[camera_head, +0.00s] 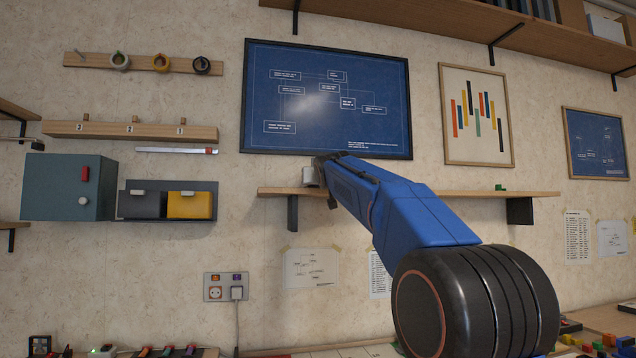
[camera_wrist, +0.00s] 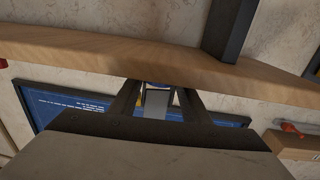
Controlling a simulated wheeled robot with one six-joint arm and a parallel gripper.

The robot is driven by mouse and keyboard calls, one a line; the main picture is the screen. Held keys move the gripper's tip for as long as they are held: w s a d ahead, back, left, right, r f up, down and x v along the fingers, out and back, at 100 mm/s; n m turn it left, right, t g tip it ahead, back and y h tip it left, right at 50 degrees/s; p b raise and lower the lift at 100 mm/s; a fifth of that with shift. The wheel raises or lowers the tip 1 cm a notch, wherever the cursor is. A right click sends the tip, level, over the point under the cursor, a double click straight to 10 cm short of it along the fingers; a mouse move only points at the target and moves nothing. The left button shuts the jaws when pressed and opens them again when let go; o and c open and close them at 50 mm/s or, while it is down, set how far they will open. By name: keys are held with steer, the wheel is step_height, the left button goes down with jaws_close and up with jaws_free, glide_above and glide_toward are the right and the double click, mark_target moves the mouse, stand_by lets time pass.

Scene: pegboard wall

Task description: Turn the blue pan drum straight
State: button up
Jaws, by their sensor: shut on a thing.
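My gripper (camera_head: 324,172) is at the left end of the wall shelf, below the big blueprint. In the wrist view my gripper (camera_wrist: 157,90) has its two dark fingers on either side of a small thing with blue, white and grey parts. I take this for the blue pan drum (camera_wrist: 157,86), and the fingers are shut on it. In the head view a small pale, rounded thing (camera_head: 310,176) shows at the fingertips, just above the shelf. The fingers and my blue arm hide much there, so the drum's angle cannot be read.
The wooden shelf (camera_head: 460,193) runs right from my gripper, with a small green block (camera_head: 501,187) on it. The framed blueprint (camera_head: 290,105) hangs close behind. A grey cabinet (camera_head: 65,188) and a yellow-fronted drawer (camera_head: 190,205) are at left. An upper shelf (camera_head: 400,18) is overhead.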

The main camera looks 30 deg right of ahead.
stand_by(0.4)
steer(key=o, duration=1)
steer(key=v, duration=1.7)
steer(key=shift+s, duration=0.2)
